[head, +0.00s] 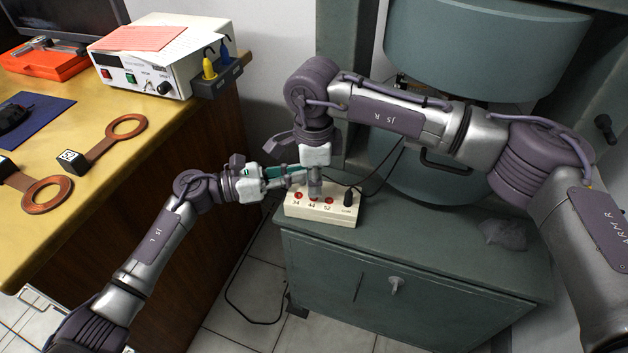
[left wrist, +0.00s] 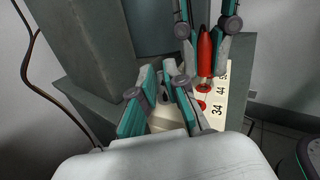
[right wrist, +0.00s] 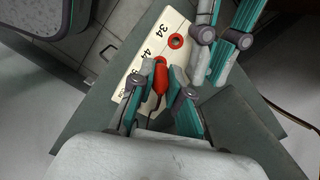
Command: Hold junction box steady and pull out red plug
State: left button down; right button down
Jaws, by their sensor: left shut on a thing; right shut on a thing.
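The cream junction box (head: 320,213) sits on the green cabinet top, with red sockets marked 34, 44 and 52; it also shows in the left wrist view (left wrist: 220,110) and right wrist view (right wrist: 150,38). My right gripper (head: 315,190) points down over the box, shut on the red plug (right wrist: 160,82). The plug also shows in the left wrist view (left wrist: 205,50), upright over socket 44. How deep its pin sits is unclear. My left gripper (head: 298,178) is shut at the box's back-left side; its fingers (left wrist: 165,90) largely hide the contact.
A black plug (head: 348,197) stands in the COM end of the box, with a dark cable behind. The cabinet top (head: 430,240) is clear to the right, up to a grey lump (head: 503,234). A wooden bench (head: 150,120) with instruments stands at left.

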jog(key=shift+r, duration=0.1)
jog(key=shift+r, duration=2.55)
pick_arm(q)
jog(key=c, duration=1.1)
grip_release()
jog(key=shift+c, duration=0.2)
